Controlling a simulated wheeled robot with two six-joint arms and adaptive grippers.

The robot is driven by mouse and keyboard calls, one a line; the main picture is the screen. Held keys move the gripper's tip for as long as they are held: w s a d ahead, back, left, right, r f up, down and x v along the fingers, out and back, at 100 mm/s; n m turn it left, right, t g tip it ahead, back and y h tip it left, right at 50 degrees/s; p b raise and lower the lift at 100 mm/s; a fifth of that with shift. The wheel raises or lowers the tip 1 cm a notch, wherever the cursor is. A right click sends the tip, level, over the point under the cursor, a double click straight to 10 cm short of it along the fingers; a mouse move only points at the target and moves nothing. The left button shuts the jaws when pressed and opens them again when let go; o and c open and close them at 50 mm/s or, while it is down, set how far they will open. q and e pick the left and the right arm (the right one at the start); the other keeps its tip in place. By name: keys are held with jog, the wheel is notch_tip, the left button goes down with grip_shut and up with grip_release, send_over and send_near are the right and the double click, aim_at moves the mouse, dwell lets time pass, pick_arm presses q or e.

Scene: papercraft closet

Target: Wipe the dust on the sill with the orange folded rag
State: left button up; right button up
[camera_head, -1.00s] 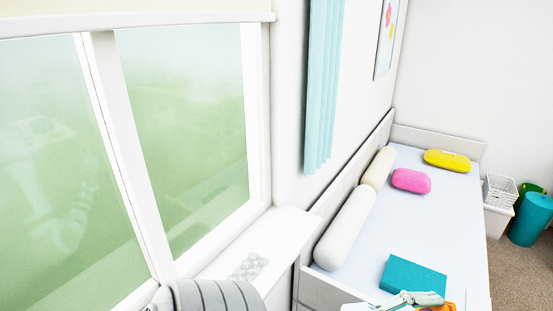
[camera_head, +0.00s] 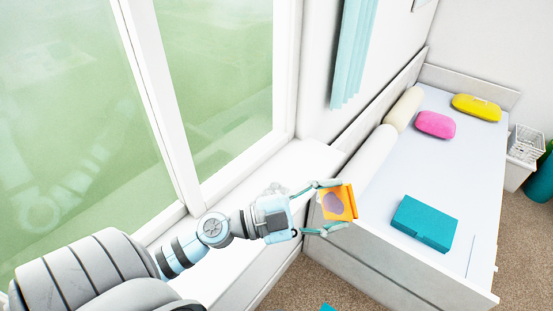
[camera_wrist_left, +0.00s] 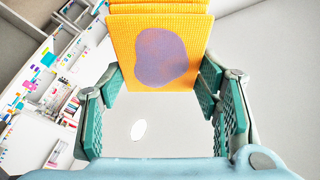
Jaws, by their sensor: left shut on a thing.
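My left gripper (camera_head: 328,208) is shut on the orange folded rag (camera_head: 352,201), which has a purple patch on its face. The rag is held near the end of the white sill (camera_head: 207,274), beside the bed's near corner. In the left wrist view the rag (camera_wrist_left: 190,30) sits between the two green-padded fingers (camera_wrist_left: 160,90). The dust (camera_head: 274,189) is a small grey patch on the sill near the window, partly hidden behind my left wrist and gripper. My right gripper is not in view.
A bed (camera_head: 418,160) with a pale mattress stands right of the sill. On it lie a teal box-like thing (camera_head: 424,222), a pink pillow (camera_head: 436,124), a yellow pillow (camera_head: 476,107) and bolsters. The window (camera_head: 235,80) rises behind the sill, and a light blue curtain (camera_head: 352,50) hangs beside it.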

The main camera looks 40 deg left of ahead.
pick_arm(q)
jog(key=w+a+f+m+g+y, duration=0.1)
jog(key=w+a+f+g+y, duration=0.25)
jog(key=w+f+g, duration=0.6)
jog(key=w+a+n+y, duration=0.1)
jog(key=a+n+y, duration=0.1)
jog(key=a, duration=0.3)
jog(key=w+a+f+n+g+y, duration=0.1)
jog(key=a+n, duration=0.3)
jog(key=a, duration=0.2)
jog(key=a+n+g+y, duration=0.1)
jog(key=a+n+y, duration=0.1)
jog(key=a, duration=0.3)
jog(key=shift+w+a+f+n+y+p, duration=0.2)
jog(key=shift+w+f+n+y+p, duration=0.2)
jog(key=shift+n, duration=0.1)
jog(key=shift+a+r, duration=0.1)
jog(key=shift+a, duration=0.05)
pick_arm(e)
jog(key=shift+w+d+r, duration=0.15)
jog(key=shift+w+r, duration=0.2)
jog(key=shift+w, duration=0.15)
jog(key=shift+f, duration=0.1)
